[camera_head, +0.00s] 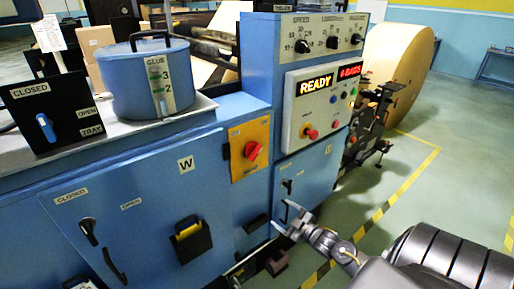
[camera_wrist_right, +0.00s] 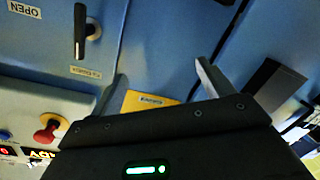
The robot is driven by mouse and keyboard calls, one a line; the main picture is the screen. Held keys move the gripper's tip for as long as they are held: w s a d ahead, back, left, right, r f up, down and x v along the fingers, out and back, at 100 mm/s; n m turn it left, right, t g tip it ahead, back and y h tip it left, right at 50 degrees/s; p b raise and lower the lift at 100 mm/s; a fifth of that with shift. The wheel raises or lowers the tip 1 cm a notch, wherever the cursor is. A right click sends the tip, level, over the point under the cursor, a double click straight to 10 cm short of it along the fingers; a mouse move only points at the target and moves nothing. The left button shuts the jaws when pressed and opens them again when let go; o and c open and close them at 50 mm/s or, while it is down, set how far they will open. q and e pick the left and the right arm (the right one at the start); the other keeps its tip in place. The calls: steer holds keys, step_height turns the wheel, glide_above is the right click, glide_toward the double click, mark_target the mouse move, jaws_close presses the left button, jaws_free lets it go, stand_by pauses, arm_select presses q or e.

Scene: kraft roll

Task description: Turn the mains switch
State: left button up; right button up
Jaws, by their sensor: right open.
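The mains switch appears to be the red rotary knob (camera_head: 252,150) on a yellow plate (camera_head: 237,170) on the blue cabinet front. My right gripper (camera_head: 281,213) is open and empty, below and to the right of the knob, in front of the lower cabinet doors. In the right wrist view the open fingers (camera_wrist_right: 158,84) face the blue panel. Part of a yellow plate (camera_wrist_right: 150,99) with a small label shows between them; the red knob is not visible there, and the gripper body hides the area below. My left gripper is not in view.
A black door handle (camera_head: 287,186) is just above my right gripper. A control panel (camera_head: 317,98) with a READY display and red button is above it. A yellow-black pocket (camera_head: 190,240) juts out at left. Floor (camera_head: 455,165) at right is open.

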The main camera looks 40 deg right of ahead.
mark_target(256, 155)
step_height(256, 155, up, 21)
steer(key=w+a+n+t+y+p, duration=0.1)
steer(key=w+n+t+y, duration=0.1)
steer(key=n+t+y, duration=0.25)
steer(key=shift+n+g, duration=0.35)
steer(key=shift+g, duration=0.1)
steer(key=p+x, duration=0.3)
steer(key=x, duration=0.6)
steer(key=shift+w+a+r, duration=0.15)
steer(key=shift+w, duration=0.15)
steer(key=shift+w+a, duration=0.2)
steer(key=shift+w, duration=0.4)
steer(key=shift+c, duration=0.4)
